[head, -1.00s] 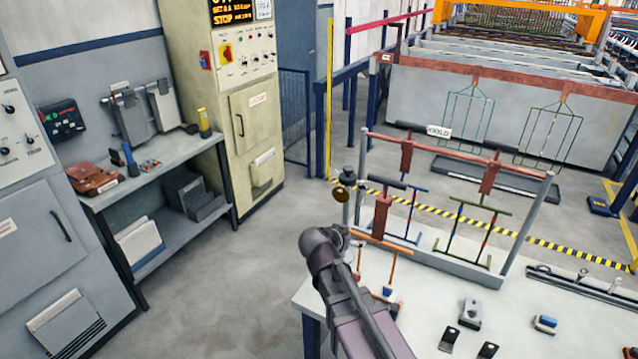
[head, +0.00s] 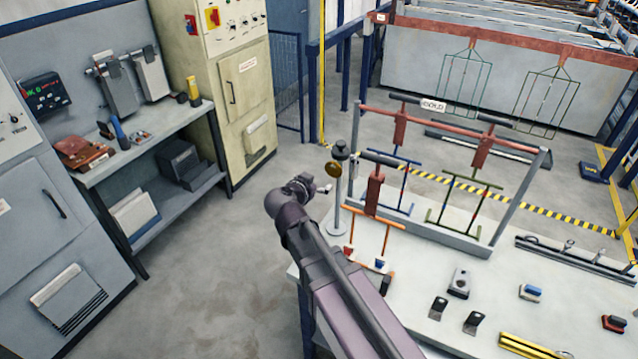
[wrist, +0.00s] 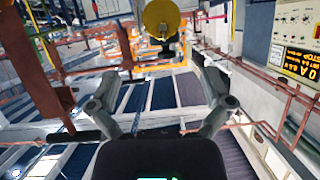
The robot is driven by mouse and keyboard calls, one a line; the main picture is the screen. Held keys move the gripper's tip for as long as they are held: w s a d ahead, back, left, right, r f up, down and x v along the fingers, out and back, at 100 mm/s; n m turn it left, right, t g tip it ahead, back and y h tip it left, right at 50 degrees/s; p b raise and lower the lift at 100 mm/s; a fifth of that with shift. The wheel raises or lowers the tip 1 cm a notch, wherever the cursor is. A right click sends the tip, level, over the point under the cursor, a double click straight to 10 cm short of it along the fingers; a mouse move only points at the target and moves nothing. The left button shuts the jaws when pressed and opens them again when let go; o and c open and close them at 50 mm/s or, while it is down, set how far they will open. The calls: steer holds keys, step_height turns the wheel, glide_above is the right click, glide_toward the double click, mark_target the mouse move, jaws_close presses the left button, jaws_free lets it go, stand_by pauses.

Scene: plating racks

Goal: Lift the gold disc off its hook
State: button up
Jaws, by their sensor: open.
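The gold disc (head: 333,169) hangs near the top of a thin grey post at the left end of the worktable, by a dark knob. The hook itself is too small to make out. The disc also shows at the top centre of the wrist view (wrist: 161,18), partly cut by the frame edge. My gripper (head: 322,188) is just left of and below the disc in the head view. In the wrist view my gripper (wrist: 160,78) has its two fingers spread wide with nothing between them. The disc appears beyond the fingertips, apart from them.
A plating rack frame (head: 450,127) with red holders stands on the white table (head: 400,285), right of the post. An orange rack (head: 372,218) stands close to my arm. Small metal parts lie on the table. A shelf bench (head: 150,150) is at left, with open floor between.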

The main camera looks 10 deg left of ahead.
mark_target(333, 170)
steer(key=b+x, duration=0.5)
steer(key=x, duration=0.8)
steer(key=shift+w+f, duration=0.15)
steer(key=shift+c, duration=0.2)
steer(key=c, duration=0.9)
steer(key=o, duration=0.4)
steer(key=c, duration=0.3)
steer(key=shift+c, duration=0.2)
steer(key=shift+r+p, duration=0.45)
steer(key=shift+p, duration=0.05)
